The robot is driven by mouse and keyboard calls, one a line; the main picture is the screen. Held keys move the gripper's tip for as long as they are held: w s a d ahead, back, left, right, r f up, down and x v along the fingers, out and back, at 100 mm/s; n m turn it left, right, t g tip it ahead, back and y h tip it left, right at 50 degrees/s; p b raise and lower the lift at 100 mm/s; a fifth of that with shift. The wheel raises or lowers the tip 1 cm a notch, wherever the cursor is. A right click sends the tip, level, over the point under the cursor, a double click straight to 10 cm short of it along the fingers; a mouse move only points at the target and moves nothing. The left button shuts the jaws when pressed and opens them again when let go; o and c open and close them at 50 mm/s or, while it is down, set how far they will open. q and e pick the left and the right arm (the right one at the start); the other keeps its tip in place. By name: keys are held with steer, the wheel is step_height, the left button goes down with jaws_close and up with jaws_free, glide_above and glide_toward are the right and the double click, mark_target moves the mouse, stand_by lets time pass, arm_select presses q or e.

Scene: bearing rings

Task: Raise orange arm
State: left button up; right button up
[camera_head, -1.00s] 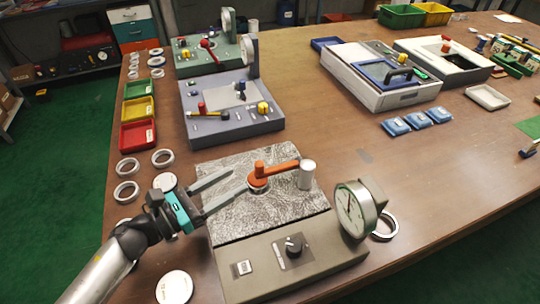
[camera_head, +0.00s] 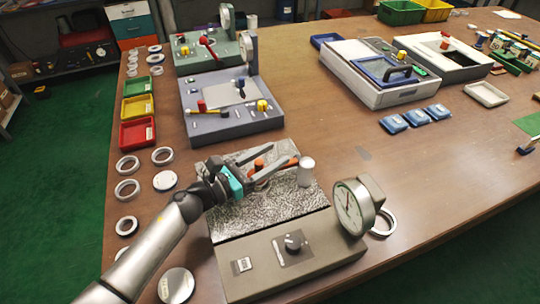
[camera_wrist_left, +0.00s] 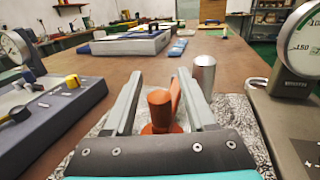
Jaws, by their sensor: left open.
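The orange arm (camera_head: 283,165) lies low across the stone-patterned plate of the nearest gauge device (camera_head: 222,252), its tip close to a silver cylinder (camera_head: 306,172). In the left wrist view the orange arm's upright knob (camera_wrist_left: 159,108) stands between my fingers. My left gripper (camera_head: 278,162) is open over the orange arm, one finger on each side, and partly hides it in the head view. In the left wrist view the fingers (camera_wrist_left: 158,95) show a gap around the knob, and I cannot tell whether either touches it. My right gripper is not in view.
The dial gauge (camera_head: 353,208) rises at the device's right corner. A grey-blue device (camera_head: 232,125) stands behind it. Metal rings (camera_head: 127,190) and coloured trays (camera_head: 138,133) line the table's left side.

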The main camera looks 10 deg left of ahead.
arm_select(q)
jaws_close()
stand_by(0.3)
stand_by(1.1)
